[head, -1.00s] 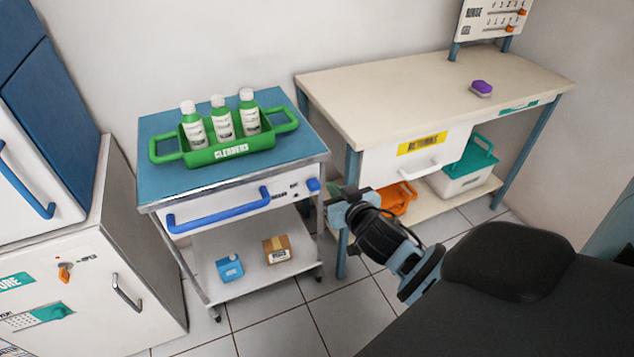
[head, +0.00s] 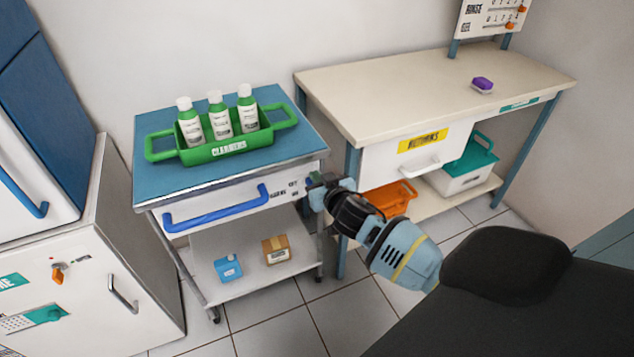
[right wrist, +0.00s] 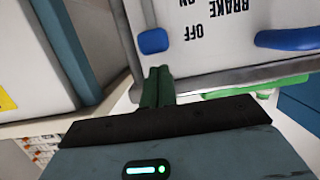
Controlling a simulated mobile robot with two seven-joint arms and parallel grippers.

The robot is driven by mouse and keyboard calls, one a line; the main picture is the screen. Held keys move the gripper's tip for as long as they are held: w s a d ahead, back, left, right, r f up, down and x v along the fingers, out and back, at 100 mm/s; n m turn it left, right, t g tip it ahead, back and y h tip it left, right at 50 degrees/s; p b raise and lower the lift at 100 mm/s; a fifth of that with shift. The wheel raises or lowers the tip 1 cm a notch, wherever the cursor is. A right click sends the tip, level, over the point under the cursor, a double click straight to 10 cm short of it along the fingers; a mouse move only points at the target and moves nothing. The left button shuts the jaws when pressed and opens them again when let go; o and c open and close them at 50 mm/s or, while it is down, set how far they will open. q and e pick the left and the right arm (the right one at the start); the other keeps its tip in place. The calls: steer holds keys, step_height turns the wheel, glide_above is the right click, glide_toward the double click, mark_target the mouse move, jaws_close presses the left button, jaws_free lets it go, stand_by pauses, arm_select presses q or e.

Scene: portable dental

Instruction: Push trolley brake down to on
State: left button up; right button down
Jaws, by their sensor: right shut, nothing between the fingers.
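The trolley (head: 150,145) has a blue top and a white drawer front with a long blue handle (head: 217,208). Its blue brake lever (right wrist: 153,41) shows in the right wrist view, beside the upside-down words BRAKE, OFF and ON. In the head view my gripper hides the lever. My right gripper (head: 318,186) is at the right end of the drawer front. Its green fingers (right wrist: 157,75) are shut and empty, with their tips close to the lever; I cannot tell whether they touch it. My left gripper is not in view.
A green CLEANERS caddy (head: 213,153) with three bottles stands on the trolley. A blue box (head: 228,268) and a brown box (head: 276,250) sit on its lower shelf. A desk (head: 420,90) stands close on the right, with an orange basket (head: 388,200) below. Tiled floor is free in front.

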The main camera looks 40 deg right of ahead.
steer(key=shift+f, duration=0.45)
steer(key=shift+f+b, duration=1.85)
steer(key=shift+f, duration=0.45)
steer(key=s+a+r+p, duration=0.2)
steer(key=s+r+p, duration=0.3)
steer(key=s, duration=0.4)
steer(key=shift+s+a+r, duration=0.15)
steer(key=shift+s+r, duration=0.1)
steer(key=shift+r, duration=0.6)
steer(key=shift+f, duration=0.1)
